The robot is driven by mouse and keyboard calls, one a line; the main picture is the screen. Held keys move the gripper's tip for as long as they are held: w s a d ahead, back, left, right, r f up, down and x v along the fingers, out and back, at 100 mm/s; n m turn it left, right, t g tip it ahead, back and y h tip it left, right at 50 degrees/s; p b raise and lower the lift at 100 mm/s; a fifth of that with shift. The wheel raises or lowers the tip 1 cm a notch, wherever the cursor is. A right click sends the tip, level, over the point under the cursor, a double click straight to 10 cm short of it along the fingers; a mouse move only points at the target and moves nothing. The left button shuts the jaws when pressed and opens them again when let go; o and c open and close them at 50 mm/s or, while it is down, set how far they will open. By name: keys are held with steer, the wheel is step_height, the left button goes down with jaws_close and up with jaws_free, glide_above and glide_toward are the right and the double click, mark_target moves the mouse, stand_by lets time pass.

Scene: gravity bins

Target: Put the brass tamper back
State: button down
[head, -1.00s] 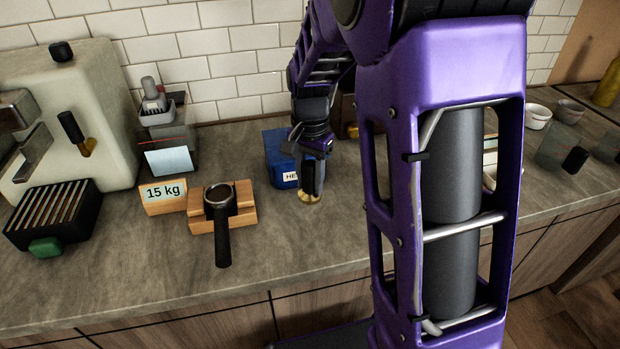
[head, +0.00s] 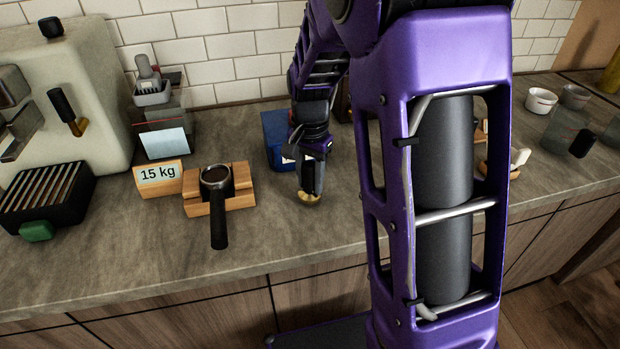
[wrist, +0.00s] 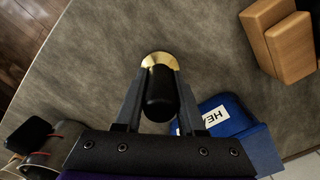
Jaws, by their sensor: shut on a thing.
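The brass tamper has a dark handle and a round brass base (head: 308,198). My gripper (head: 312,184) is shut on its handle, just in front of a blue box. In the wrist view the black handle (wrist: 160,88) sits between the two fingers of my gripper (wrist: 160,100), with the brass base beyond it. The base is at or just above the counter; I cannot tell if it touches.
The blue box (head: 275,140) with a partly hidden label stands close behind my gripper. White cups (head: 541,101) stand far right. The counter front is clear.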

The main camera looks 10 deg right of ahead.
steer(key=shift+f+b, duration=0.35)
steer(key=shift+f, duration=0.15)
stand_by(0.3)
steer(key=shift+c, duration=2.2)
jaws_free()
step_height(320, 180, up, 17)
steer(key=p, duration=0.2)
steer(key=shift+r, duration=0.2)
